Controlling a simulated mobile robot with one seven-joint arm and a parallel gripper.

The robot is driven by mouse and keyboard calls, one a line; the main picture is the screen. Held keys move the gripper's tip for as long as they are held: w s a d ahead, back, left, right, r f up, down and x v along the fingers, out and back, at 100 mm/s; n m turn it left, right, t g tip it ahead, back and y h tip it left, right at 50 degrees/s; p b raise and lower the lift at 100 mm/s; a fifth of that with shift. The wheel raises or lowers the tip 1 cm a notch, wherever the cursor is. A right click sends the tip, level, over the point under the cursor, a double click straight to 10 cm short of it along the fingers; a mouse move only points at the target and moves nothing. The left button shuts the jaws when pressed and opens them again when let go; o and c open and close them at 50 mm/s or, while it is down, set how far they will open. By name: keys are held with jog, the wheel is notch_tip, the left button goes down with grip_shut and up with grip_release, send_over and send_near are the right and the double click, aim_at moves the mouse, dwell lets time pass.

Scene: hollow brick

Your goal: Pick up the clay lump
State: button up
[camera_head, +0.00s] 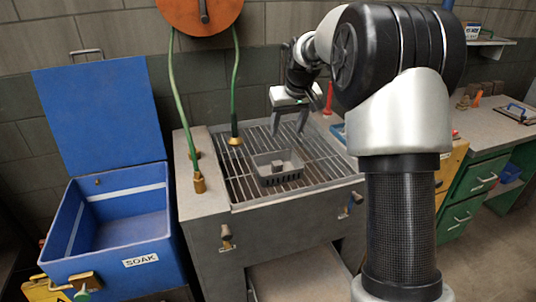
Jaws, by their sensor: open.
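My gripper (289,130) is above the back part of the grate, behind the basket in the picture. Its two fingers point down and are spread apart, with nothing seen between them. It does not touch the lump or the basket.
An open blue bin (104,240) marked SOAK stands at the left, its lid raised. Green hoses (181,105) hang over the bench's left side. A green workbench (463,208) is at the right. My arm hides part of the bench's right side.

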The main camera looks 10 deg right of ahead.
send_near(277, 162)
jog(key=x, duration=1)
jog(key=shift+s+f, duration=0.1)
jog(key=shift+s, duration=0.05)
jog(key=shift+c, duration=0.3)
jog(key=c, duration=1.1)
jog(key=shift+c, duration=0.2)
